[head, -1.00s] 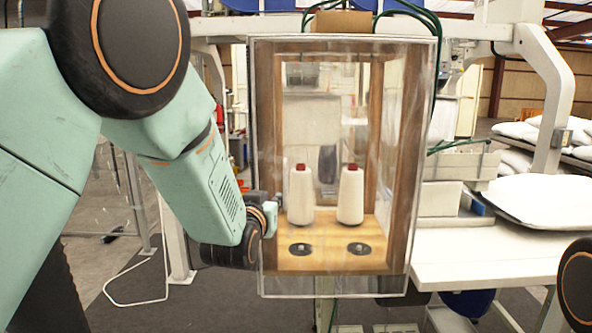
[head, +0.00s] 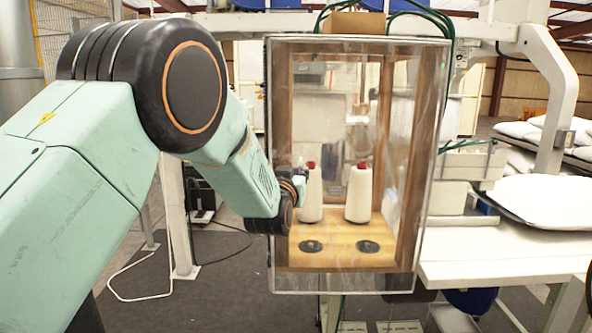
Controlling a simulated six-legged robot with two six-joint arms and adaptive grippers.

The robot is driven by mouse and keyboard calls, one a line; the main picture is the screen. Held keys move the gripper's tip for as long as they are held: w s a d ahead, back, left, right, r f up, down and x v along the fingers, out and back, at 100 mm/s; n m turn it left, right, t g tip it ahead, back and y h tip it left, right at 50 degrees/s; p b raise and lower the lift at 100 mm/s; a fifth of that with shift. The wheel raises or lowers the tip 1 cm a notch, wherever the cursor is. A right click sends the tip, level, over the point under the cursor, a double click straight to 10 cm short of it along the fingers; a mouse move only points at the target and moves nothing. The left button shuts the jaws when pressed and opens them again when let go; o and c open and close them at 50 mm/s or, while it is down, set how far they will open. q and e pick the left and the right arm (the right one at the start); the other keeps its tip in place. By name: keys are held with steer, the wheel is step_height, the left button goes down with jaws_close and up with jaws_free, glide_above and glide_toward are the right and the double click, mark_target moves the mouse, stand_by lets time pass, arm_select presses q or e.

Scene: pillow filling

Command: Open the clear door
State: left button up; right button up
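The clear door (head: 345,285) is a transparent panel with a thin pale frame, on the front of a wooden box (head: 403,190). It looks shut, or nearly so. Two white thread cones (head: 358,197) with red tops stand on the box's wooden floor, seen through the panel. My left gripper (head: 300,183) is at the door's left side, partly hidden by my own wrist. Its fingers are small here, and I cannot tell whether they are open, shut or touching the door edge. My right gripper is not in view.
A white work table (head: 500,255) lies to the right, with a white pillow (head: 548,203) on it. More pillows (head: 540,133) lie behind at the far right. A white machine post (head: 178,215) stands left of the box.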

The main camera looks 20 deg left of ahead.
arm_select(q)
steer(key=shift+w+d+f, duration=0.1)
steer(key=shift+w+d, duration=0.05)
steer(key=shift+w, duration=0.45)
steer(key=shift+w+d+f, duration=0.1)
steer(key=shift+w+d, duration=0.05)
steer(key=shift+w, duration=0.45)
steer(key=shift+s+a+r, duration=0.1)
steer(key=shift+s+r, duration=0.05)
steer(key=shift+s, duration=0.15)
steer(key=shift+w, duration=0.1)
jaws_close()
